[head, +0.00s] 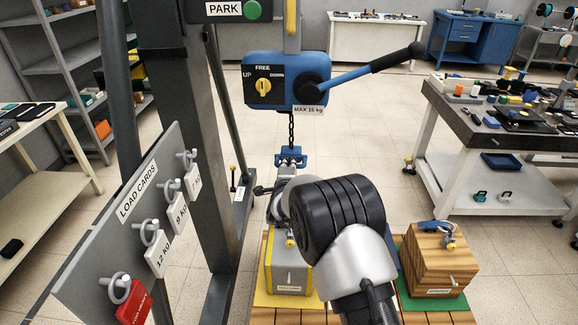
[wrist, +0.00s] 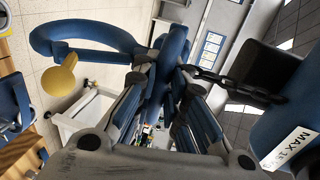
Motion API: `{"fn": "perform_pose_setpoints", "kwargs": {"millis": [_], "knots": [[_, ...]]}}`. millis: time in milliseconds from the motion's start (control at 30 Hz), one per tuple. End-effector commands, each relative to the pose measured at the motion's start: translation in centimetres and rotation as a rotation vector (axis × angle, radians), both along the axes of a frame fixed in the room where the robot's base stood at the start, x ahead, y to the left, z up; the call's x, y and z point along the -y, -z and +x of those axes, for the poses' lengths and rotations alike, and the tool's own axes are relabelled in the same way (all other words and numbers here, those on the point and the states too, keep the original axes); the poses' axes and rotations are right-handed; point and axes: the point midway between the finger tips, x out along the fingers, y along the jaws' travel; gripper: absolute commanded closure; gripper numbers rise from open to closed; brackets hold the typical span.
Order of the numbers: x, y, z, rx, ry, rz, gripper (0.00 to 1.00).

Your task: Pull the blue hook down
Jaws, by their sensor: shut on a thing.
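The blue hook (wrist: 62,38) hangs at the end of a dark chain (wrist: 232,88). In the wrist view its curved arm and a round yellow piece (wrist: 60,76) show at the left. My gripper (wrist: 168,78) is shut on the hook's blue upper block. In the head view the blue block (head: 290,156) shows below the chain (head: 291,128). My arm hides most of the gripper and the hook's lower part there. The chain runs up to the blue hoist (head: 288,92), marked MAX 15 kg. Its yellow knob (head: 263,88) stands upright under FREE.
A grey block (head: 290,278) on a yellow mat and a wooden block (head: 440,262) on a green mat stand below. The hoist's lever (head: 370,70) sticks out right. The load card board (head: 130,235) is at left. A workbench (head: 480,135) stands right.

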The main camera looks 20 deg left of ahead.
Motion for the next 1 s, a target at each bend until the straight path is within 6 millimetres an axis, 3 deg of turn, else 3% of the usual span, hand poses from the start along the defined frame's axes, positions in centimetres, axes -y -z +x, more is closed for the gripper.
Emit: {"fn": "perform_pose_setpoints", "kwargs": {"millis": [133, 167, 467, 800, 1000], "knots": [[0.0, 0.1, -0.1, -0.003, 0.000, -0.002, 1.00], [0.0, 0.0, -0.1, -0.003, 0.000, -0.002, 0.88], [0.0, -0.1, 0.0, 0.000, 0.000, 0.000, 0.68], [0.0, -0.2, -0.2, 0.001, 0.000, 0.000, 0.68], [0.5, -0.7, -2.2, 0.000, -0.001, 0.000, 0.68]]}}
